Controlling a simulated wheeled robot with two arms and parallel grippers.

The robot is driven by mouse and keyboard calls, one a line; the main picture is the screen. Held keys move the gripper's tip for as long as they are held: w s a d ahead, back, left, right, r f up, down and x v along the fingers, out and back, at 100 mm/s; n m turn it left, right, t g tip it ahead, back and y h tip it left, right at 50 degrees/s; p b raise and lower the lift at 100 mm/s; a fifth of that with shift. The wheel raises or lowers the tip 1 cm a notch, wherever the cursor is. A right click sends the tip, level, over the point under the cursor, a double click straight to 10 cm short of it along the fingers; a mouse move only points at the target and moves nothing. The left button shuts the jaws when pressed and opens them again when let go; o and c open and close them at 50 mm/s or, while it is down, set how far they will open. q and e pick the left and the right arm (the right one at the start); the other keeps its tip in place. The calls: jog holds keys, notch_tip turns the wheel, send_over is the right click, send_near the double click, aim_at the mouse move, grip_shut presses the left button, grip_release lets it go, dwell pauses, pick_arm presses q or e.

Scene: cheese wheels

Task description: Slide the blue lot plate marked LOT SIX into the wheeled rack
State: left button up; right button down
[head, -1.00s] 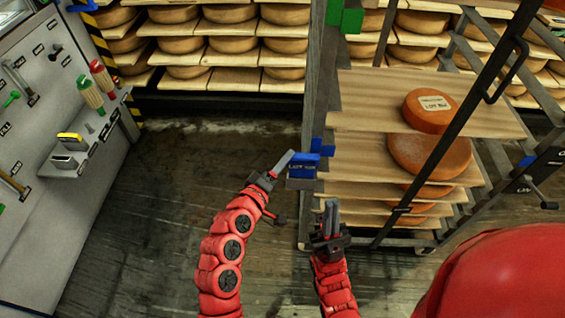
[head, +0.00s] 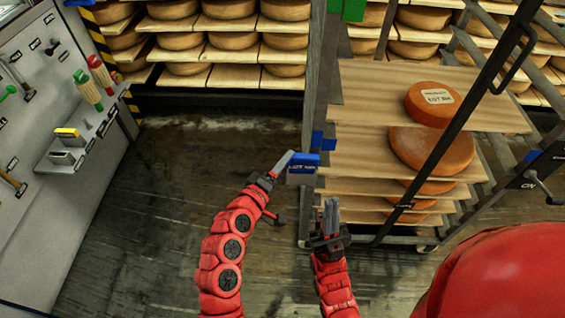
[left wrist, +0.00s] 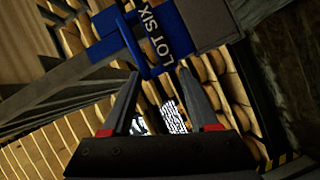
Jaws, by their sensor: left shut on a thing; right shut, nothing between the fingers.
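The blue LOT SIX plate (head: 302,170) is held upright in my left gripper (head: 286,162), beside the near left post of the wheeled rack (head: 313,105). Its lettering shows in the left wrist view (left wrist: 168,35), beyond the fingertips of my left gripper (left wrist: 160,80). A blue bracket (head: 318,140) is on the rack post just above and behind the plate. I cannot tell whether the plate touches the bracket or post. My right gripper (head: 331,208) is shut and empty, in front of the rack's lower boards.
The rack's boards carry cheese wheels, with a labelled orange wheel (head: 433,103) on top. A green block (head: 353,10) is higher on the post. Shelves of cheese (head: 230,40) stand behind. A grey tool panel (head: 50,150) is at left. The floor (head: 190,165) between is clear.

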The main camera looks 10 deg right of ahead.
pick_arm(q)
jog(key=shift+f+b, duration=1)
jog(key=shift+f, duration=0.25)
jog(key=o, duration=1.5)
jog(key=p+v, duration=0.3)
jog(key=v, duration=1.4)
jog(key=shift+a, duration=0.15)
jog(key=shift+s+r, duration=0.1)
jog(key=shift+s, duration=0.05)
